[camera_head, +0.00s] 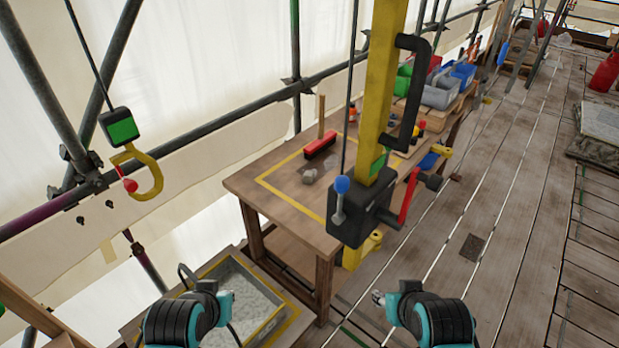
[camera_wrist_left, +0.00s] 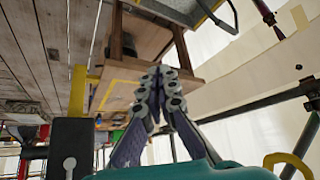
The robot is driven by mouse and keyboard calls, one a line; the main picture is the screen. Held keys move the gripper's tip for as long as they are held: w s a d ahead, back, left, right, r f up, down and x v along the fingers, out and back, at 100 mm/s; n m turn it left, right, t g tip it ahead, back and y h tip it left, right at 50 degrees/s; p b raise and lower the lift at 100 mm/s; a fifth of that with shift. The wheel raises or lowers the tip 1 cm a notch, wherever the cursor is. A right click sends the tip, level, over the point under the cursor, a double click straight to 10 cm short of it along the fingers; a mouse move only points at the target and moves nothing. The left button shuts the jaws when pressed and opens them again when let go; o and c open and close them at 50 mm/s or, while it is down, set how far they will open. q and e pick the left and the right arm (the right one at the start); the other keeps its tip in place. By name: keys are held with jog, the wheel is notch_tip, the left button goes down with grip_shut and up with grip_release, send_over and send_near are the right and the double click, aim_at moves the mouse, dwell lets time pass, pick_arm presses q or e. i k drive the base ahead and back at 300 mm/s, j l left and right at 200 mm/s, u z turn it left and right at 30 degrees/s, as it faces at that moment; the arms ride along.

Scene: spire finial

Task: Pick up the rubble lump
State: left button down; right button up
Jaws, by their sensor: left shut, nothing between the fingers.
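Two small grey lumps that look like rubble lie close together on the wooden workbench (camera_head: 250,186), inside its yellow outline. One lump (camera_head: 309,176) is nearer and the other lump (camera_head: 330,163) lies just behind it. My left gripper (camera_head: 229,297) is low in the head view, well short of the lumps and apart from them. In the left wrist view its fingers (camera_wrist_left: 158,72) meet at the tips, shut and empty. No lump can be made out there. My right gripper (camera_head: 378,297) is low right of centre, away from the bench; its fingers are too small to judge.
A yellow post with a black clamp (camera_head: 358,215) and red lever stands before the bench's right side. A yellow hook (camera_head: 143,172) hangs at left. A tray of grey material (camera_head: 240,290) lies below the left gripper. A red-topped brush (camera_head: 320,145) is behind the lumps.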

aim_at(308, 176)
jog(key=z, duration=0.65)
jog(key=i+l+z, duration=0.35)
jog(key=i+l, duration=0.3)
jog(key=l, duration=0.15)
jog(key=i+l+z, duration=0.35)
jog(key=i+l, duration=0.25)
jog(key=i, duration=0.15)
jog(key=i+u, duration=0.25)
jog(key=i, duration=0.2)
jog(key=i+l+u, duration=0.15)
jog(key=i+u, duration=0.15)
jog(key=i, duration=0.15)
jog(key=i+j+u, duration=0.15)
jog(key=u, duration=0.3)
jog(key=i+u, duration=0.3)
jog(key=u, duration=0.15)
jog(key=i+u, duration=0.25)
jog(key=u, duration=0.2)
jog(key=i+j+u, duration=0.15)
jog(key=i+l, duration=0.05)
jog(key=i, duration=0.05)
